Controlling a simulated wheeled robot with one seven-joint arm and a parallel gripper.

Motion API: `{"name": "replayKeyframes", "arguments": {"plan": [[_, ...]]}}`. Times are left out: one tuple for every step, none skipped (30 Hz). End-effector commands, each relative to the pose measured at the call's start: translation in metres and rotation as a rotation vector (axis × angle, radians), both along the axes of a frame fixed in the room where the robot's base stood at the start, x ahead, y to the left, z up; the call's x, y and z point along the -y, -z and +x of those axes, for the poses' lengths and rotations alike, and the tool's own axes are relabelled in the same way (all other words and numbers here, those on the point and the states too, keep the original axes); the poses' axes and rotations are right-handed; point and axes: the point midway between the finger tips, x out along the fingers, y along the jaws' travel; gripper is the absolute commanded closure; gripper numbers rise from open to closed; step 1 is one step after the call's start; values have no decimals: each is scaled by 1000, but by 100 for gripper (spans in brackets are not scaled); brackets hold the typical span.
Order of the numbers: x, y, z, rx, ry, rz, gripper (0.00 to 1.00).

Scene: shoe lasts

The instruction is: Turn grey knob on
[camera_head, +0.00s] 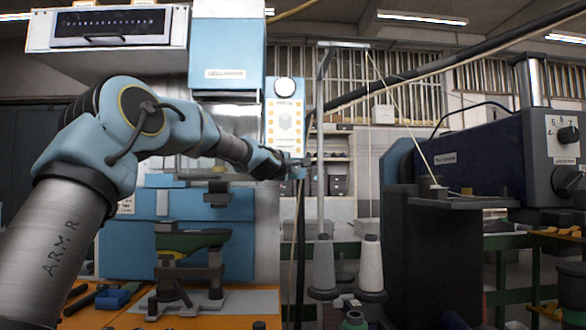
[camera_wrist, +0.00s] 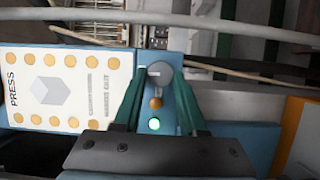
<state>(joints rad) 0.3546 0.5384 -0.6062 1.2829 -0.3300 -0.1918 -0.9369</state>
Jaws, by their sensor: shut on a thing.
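The grey knob (camera_wrist: 160,71) is round, with a pale bar across its face, on the blue edge of the machine panel in the wrist view. My gripper (camera_wrist: 160,77) has its two green fingers on either side of the knob and is shut on it. In the head view my gripper (camera_head: 297,169) is at the lower end of the control panel (camera_head: 284,122); I cannot make out the knob there.
The panel marked PRESS (camera_wrist: 70,88) has several orange buttons. A blue press machine (camera_head: 228,45) stands behind my arm. A green shoe last (camera_head: 193,242) sits below. Thread cones (camera_head: 370,264) and a dark machine (camera_head: 470,160) stand to the right. Hoses cross near the panel.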

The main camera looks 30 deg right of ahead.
Motion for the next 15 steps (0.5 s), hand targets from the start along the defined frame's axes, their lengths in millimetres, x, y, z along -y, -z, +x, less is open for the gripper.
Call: {"name": "replayKeyframes", "arguments": {"plan": [[0, 0, 0, 2, 1, 2, 100], [0, 0, 0, 3, 1, 3, 100], [0, 0, 0, 3, 1, 3, 100], [0, 0, 0, 3, 1, 3, 100], [0, 0, 0, 3, 1, 3, 100], [0, 0, 0, 2, 1, 2, 100], [0, 0, 0, 2, 1, 2, 100], [0, 0, 0, 2, 1, 2, 100], [0, 0, 0, 2, 1, 2, 100], [0, 0, 0, 2, 1, 2, 100], [0, 0, 0, 2, 1, 2, 56], [0, 0, 0, 2, 1, 2, 51], [0, 0, 0, 2, 1, 2, 48], [0, 0, 0, 2, 1, 2, 44], [0, 0, 0, 1, 1, 1, 40]]}}
